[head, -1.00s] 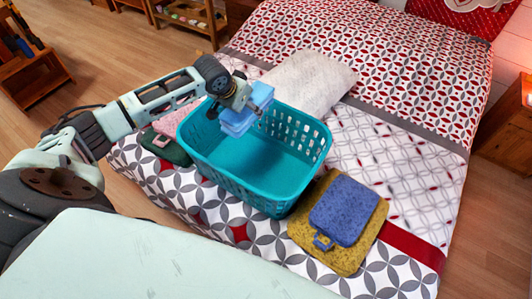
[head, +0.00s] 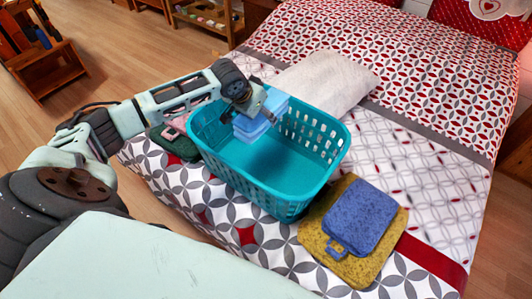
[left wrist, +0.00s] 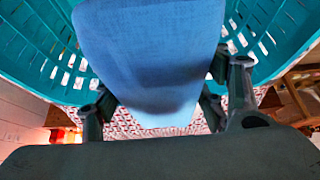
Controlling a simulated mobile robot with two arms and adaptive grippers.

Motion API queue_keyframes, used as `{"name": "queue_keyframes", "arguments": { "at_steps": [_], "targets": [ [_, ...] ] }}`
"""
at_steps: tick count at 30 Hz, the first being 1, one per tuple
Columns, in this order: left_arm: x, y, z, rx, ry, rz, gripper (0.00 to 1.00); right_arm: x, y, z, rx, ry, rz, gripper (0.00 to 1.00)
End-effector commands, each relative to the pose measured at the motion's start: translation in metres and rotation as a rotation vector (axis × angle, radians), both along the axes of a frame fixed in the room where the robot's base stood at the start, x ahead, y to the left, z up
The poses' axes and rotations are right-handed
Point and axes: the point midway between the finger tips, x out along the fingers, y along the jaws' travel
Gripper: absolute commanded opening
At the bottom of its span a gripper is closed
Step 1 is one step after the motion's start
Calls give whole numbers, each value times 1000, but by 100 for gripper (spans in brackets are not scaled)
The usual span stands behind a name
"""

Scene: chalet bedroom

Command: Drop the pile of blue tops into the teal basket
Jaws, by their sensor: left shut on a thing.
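The pile of light blue folded tops (head: 258,123) hangs in my left gripper (head: 254,106). The gripper is shut on the pile and holds it over the left part of the teal basket's opening. In the left wrist view the blue pile (left wrist: 155,55) sits between the fingers (left wrist: 160,108), with the teal basket wall (left wrist: 35,45) behind it. The teal basket (head: 252,178) stands upright on the bed, and the part of its floor that shows is empty. The area right under the pile is partly hidden. My right gripper is not in view.
A blue folded cloth (head: 362,212) lies on a mustard one (head: 335,245) right of the basket. A dark green folded item (head: 178,145) lies at its left. A white pillow (head: 325,82) lies behind it on the patterned bed (head: 420,170).

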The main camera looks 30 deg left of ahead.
Motion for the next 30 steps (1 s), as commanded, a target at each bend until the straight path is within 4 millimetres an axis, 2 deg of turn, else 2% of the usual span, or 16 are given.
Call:
{"name": "queue_keyframes", "arguments": {
  "at_steps": [1, 8, 20, 23, 30],
  "targets": [
    [1, 0, 2, 0, -3, 0, 67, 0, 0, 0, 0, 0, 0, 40],
    [1, 0, 1, 0, -2, 0, 87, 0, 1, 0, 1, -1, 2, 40],
    [-2, 0, 2, 1, 1, 0, 88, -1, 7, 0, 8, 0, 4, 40],
    [-6, 2, 11, 2, 0, 0, 88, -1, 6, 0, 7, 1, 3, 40],
    [-31, 3, 54, 4, -1, -1, 88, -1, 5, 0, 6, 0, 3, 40]
  ]
}}
